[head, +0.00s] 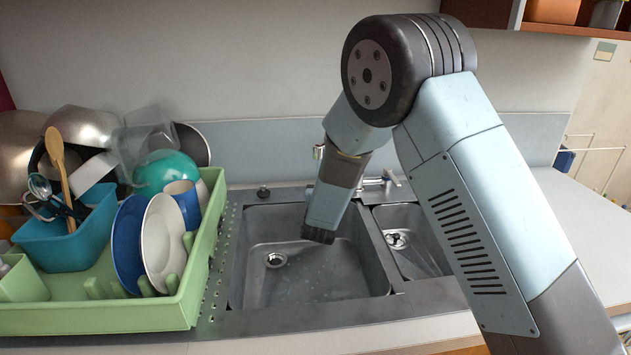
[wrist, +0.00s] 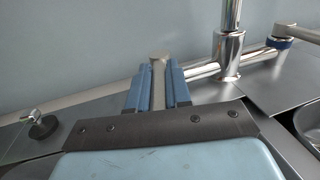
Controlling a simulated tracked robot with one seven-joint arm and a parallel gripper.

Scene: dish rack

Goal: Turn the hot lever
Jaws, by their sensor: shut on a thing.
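The hot lever (wrist: 158,63) is the grey-metal handle at the left end of the chrome tap in the wrist view. My gripper (wrist: 157,78) has its two blue fingers on either side of this lever and is shut on it. The tap's upright chrome pipe (wrist: 229,45) stands just right of the fingers. The other lever (wrist: 284,30), with a blue ring, is at the right end of the tap. In the head view, the right part of the tap (head: 373,182) shows behind the sink, while my forearm hides the hot lever and my fingers.
A large sink basin (head: 310,283) lies below my forearm, with a smaller basin (head: 425,262) to its right. A green dish rack (head: 130,318) full of dishes stands at the left. A dark knob (wrist: 43,126) sits on the sink deck left of my gripper. The right counter is clear.

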